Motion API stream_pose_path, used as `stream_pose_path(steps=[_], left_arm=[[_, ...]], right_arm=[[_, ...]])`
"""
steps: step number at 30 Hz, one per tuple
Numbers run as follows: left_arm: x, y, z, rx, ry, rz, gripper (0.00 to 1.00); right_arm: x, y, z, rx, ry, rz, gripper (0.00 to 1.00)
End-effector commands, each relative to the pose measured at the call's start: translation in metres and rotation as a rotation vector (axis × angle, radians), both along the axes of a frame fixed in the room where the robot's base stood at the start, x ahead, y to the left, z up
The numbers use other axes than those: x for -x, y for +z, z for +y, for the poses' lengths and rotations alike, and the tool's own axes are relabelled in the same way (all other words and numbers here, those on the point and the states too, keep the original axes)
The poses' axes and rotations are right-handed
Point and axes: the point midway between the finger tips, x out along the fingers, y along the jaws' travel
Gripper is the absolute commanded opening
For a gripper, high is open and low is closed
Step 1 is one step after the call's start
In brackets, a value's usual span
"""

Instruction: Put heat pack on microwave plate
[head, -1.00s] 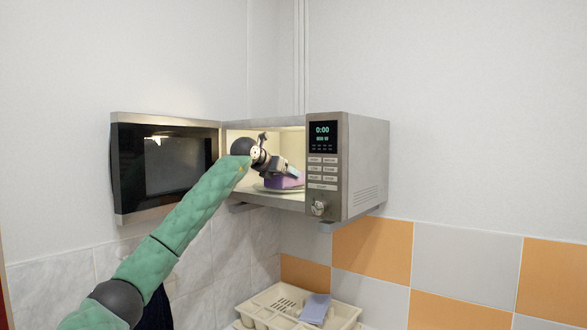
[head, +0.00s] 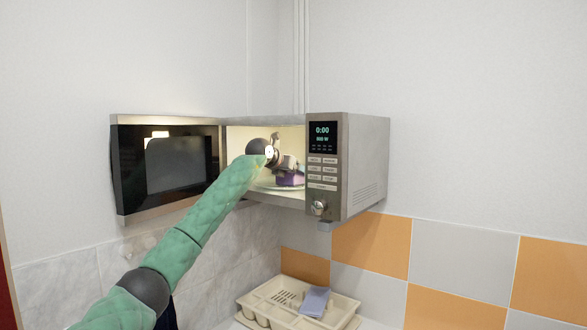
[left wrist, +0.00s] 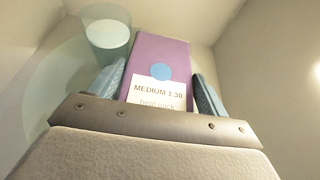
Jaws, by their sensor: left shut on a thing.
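The purple heat pack (head: 291,180) is inside the open microwave (head: 365,165). In the left wrist view the heat pack (left wrist: 160,55) shows a blue dot and a white label reading "MEDIUM 1:30 heat pack". My left gripper (head: 287,170) reaches into the cavity; in the left wrist view its blue fingers (left wrist: 160,75) are shut on the pack from both sides. The glass microwave plate (head: 265,187) lies on the cavity floor; its pale disc (left wrist: 45,100) also shows in the left wrist view. The pack is low over the plate; I cannot tell whether they touch. My right gripper is out of view.
A glass with whitish content (left wrist: 107,38) stands beside the pack in the cavity. The microwave door (head: 170,165) is swung open to the left. The control panel (head: 323,165) bounds the opening on the right. Below are a beige rack (head: 265,305) and a blue-grey item (head: 315,301).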

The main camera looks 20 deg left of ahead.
Motion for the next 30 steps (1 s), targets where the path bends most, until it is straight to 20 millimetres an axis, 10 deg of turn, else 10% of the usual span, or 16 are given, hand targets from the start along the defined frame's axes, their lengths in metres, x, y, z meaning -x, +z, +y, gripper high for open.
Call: stream_pose_path(steps=[11,12,15,30], left_arm=[[0.0006,0.0001,-0.0002,0.000,0.000,-0.003,0.36],[0.0004,-0.0011,-0.0002,0.001,0.000,-0.002,0.79],[0.0004,-0.0007,-0.0002,0.001,0.000,-0.002,0.99],[0.0100,0.0032,0.0043,0.000,0.001,-0.003,0.99]], right_arm=[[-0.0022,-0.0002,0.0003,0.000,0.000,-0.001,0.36],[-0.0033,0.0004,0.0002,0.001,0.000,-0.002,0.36],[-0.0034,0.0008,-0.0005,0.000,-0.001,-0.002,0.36],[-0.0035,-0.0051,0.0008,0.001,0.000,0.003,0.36]])
